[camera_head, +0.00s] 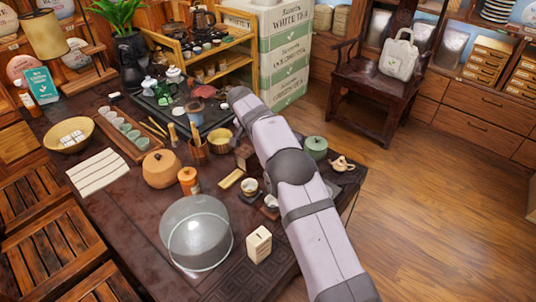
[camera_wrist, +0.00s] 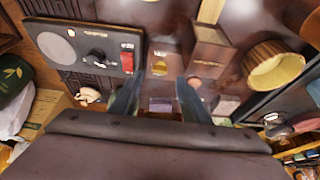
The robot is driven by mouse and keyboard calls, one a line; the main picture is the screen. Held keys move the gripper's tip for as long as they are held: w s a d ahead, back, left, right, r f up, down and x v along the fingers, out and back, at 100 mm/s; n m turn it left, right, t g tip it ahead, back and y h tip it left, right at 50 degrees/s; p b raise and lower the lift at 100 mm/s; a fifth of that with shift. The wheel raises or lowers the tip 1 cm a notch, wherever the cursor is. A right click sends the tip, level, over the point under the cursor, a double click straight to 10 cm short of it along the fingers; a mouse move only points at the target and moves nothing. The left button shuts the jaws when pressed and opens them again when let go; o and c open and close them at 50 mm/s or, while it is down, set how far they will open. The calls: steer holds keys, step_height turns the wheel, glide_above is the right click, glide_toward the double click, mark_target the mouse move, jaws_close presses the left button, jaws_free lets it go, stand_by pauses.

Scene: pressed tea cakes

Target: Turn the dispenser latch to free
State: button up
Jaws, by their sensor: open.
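In the wrist view, a dark panel (camera_wrist: 82,46) lies at the upper left. It carries a grey round disc, a black knob (camera_wrist: 97,57) and a red switch-like piece (camera_wrist: 127,56). I cannot tell which part, if any, is the dispenser latch or how it is set. My gripper (camera_wrist: 158,98) is open, its two dark bluish fingers apart to the right of and below the panel. A small purplish block (camera_wrist: 160,104) shows between the fingers; contact cannot be judged. In the head view my arm hides the panel and my gripper cannot be made out.
A brown box (camera_wrist: 210,46) and a wooden bowl (camera_wrist: 274,65) stand right of my fingers in the wrist view.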

steer(key=v, duration=0.3)
stand_by(0.5)
steer(key=s+d+r+n+g+y+p, duration=0.1)
steer(key=s+d+r+n+p, duration=0.2)
steer(key=s, duration=0.5)
steer(key=s+d+r+n+g+y+p, duration=0.1)
steer(key=s+d+r+n, duration=0.1)
steer(key=s+d, duration=0.5)
steer(key=s+f+n+g+y+p, duration=0.1)
steer(key=s+n, duration=0.3)
steer(key=s, duration=2)
steer(key=shift+s+f+p, duration=0.35)
steer(key=shift+f+p, duration=0.1)
steer(key=shift+p, duration=0.35)
steer(key=shift+c, duration=0.2)
